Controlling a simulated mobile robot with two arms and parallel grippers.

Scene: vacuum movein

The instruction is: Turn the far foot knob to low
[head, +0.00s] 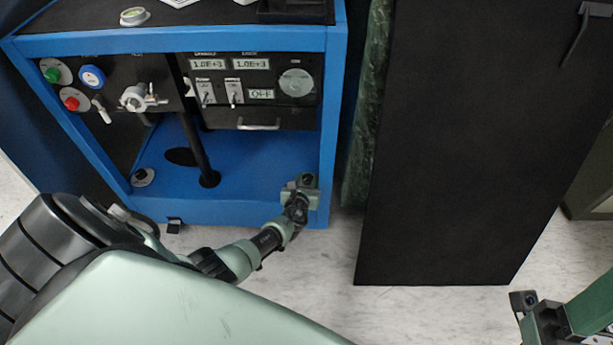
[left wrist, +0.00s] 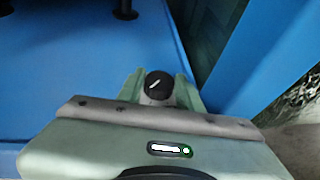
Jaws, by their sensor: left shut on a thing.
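The blue-framed machine (head: 230,212) stands ahead of me. My left gripper (head: 302,184) is low at the right end of its blue base shelf in the head view. In the left wrist view a round black foot knob (left wrist: 159,83) with a white pointer line sits between the green fingers, which are shut on it. The line slants from lower left to upper right. The gripper hides this knob in the head view. A second foot knob (head: 143,177) shows at the left end of the shelf. My right gripper (head: 545,318) is only partly in view at the lower right; its jaws are unclear.
A control panel (head: 252,92) with switches and displays is above the shelf, beside a valve handle (head: 138,98). A black post (head: 198,150) stands on the shelf. A large black panel (head: 470,140) stands to the right. Pale floor (head: 420,312) lies in front.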

